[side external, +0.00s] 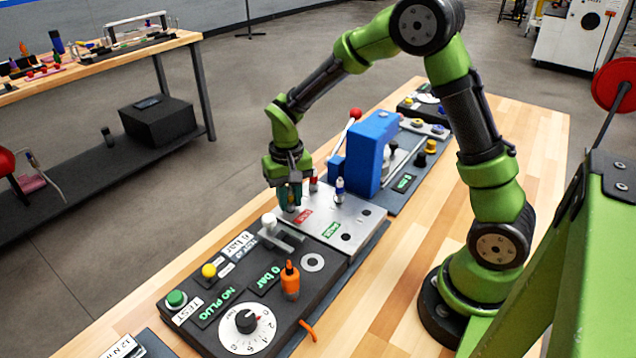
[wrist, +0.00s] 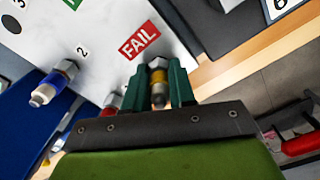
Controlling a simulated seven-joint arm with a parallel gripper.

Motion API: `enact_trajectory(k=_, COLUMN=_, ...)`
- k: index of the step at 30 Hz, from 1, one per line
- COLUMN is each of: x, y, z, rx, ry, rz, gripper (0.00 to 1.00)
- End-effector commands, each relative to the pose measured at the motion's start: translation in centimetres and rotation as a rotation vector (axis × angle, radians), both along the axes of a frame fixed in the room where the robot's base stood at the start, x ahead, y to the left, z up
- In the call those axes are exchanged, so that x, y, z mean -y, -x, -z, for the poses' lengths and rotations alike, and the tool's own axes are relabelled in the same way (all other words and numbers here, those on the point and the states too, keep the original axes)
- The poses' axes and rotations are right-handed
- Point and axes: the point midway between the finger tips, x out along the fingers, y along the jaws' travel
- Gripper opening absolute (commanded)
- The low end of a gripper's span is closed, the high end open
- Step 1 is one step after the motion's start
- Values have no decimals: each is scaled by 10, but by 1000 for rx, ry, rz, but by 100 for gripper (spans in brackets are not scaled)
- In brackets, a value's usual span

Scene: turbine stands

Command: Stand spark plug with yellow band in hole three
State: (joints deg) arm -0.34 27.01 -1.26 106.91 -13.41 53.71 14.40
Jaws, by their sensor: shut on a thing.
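My gripper (side external: 290,196) points down at the left part of the silver plate (side external: 350,225), beside the red FAIL label. In the wrist view, its green fingers (wrist: 160,88) are shut on the spark plug with yellow band (wrist: 158,76), which is upright. I cannot tell whether its lower end still sits in the plate. The fingers mostly hide it in the side view. An empty dark hole beside the number 3, hole three (wrist: 11,23), is at the wrist view's upper left; in the side view it appears to be the hole (side external: 367,212) right of the blue-banded plug.
A blue-banded plug (side external: 340,190) stands near number 2. A red-banded plug (side external: 313,181) stands close behind my gripper. A blue press (side external: 372,155) with a red-knobbed lever rises behind them. A black test panel (side external: 225,285) with an orange-topped part (side external: 290,280) lies in front.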

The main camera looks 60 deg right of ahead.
Motion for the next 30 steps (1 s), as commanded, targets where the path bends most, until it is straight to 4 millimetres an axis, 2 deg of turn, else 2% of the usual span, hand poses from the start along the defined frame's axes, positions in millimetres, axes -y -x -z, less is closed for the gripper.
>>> enact_trajectory(k=16, x=0, y=0, z=-10, rx=2, ry=0, rz=0, gripper=0)
enact_trajectory(k=30, x=0, y=-1, z=-38, rx=2, ry=0, rz=-1, gripper=0)
